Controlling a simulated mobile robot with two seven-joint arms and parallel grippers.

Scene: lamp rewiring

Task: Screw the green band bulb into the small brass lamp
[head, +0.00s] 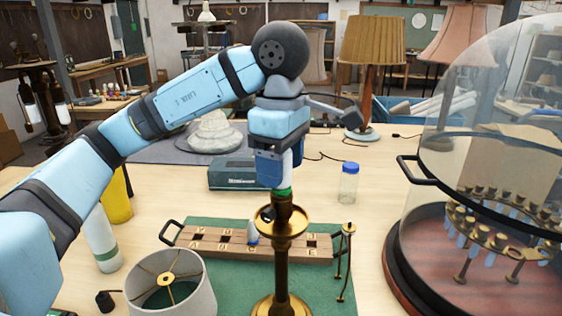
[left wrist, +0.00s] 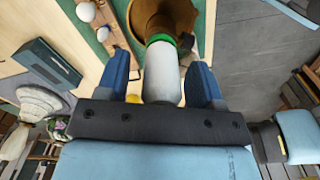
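The brass lamp (head: 283,245) stands upright on the green mat in the head view, and its flared top fills the upper middle of the left wrist view (left wrist: 160,18). The green band bulb stands in the top of the lamp, its green band (head: 282,191) just above the brass. In the left wrist view the white bulb (left wrist: 162,78) lies between my fingers, green band at the lamp end. My left gripper (left wrist: 163,82) is open around the bulb, with gaps beside it. Whether the bulb's thread is seated is hidden. My right gripper is out of view.
A wooden lettered rack (head: 215,243) with a bulb lies behind the lamp on the green mat (head: 225,285). A white lampshade (head: 205,300) stands front left. A glass dome (head: 430,170) over a bulb carousel stands at right. A blue-lidded jar (head: 348,185) stands behind.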

